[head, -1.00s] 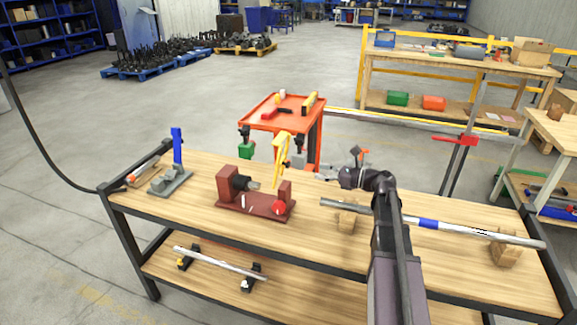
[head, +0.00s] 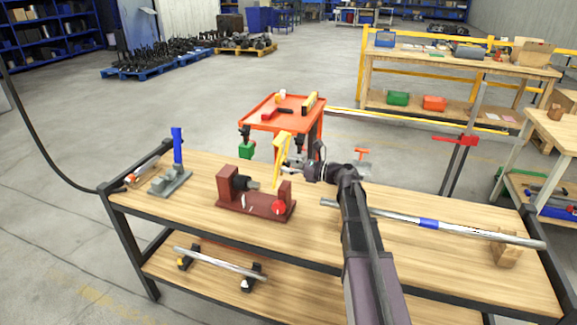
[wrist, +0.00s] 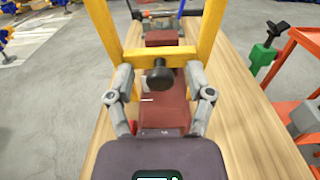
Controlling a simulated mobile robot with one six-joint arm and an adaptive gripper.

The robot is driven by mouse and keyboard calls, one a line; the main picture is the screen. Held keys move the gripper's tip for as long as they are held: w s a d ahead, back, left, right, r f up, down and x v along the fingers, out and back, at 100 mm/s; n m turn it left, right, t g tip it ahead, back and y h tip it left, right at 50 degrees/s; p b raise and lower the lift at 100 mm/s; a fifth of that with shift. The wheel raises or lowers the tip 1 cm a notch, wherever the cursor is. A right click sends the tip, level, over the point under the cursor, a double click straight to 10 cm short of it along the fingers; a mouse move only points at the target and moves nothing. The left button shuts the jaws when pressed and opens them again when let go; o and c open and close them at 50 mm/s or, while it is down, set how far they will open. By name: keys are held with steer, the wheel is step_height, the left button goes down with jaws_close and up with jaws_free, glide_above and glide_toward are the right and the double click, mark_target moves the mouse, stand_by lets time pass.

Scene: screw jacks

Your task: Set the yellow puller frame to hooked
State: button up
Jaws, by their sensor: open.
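The yellow puller frame (head: 282,156) stands tilted at the back of the dark red fixture (head: 254,205) on the bench. In the wrist view its two uprights and crossbar (wrist: 188,56) fill the upper middle, with a dark round knob (wrist: 160,76) at the crossbar's centre. My gripper (wrist: 158,88) is open in the wrist view, its grey fingers on either side of the knob and just below the crossbar. I cannot tell whether they touch the frame. In the head view my gripper (head: 291,169) is right beside the frame, partly blending with it.
A blue-handled grey device (head: 175,170) stands on the bench's left. A long metal bar (head: 462,232) with a blue band rests on wooden blocks at the right. An orange cart (head: 262,122) stands behind the bench. The bench (head: 220,165) has bare wood around the fixture.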

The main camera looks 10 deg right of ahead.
jaws_close()
stand_by(0.3)
steer(key=shift+a+r, duration=0.1)
steer(key=shift+a, duration=0.1)
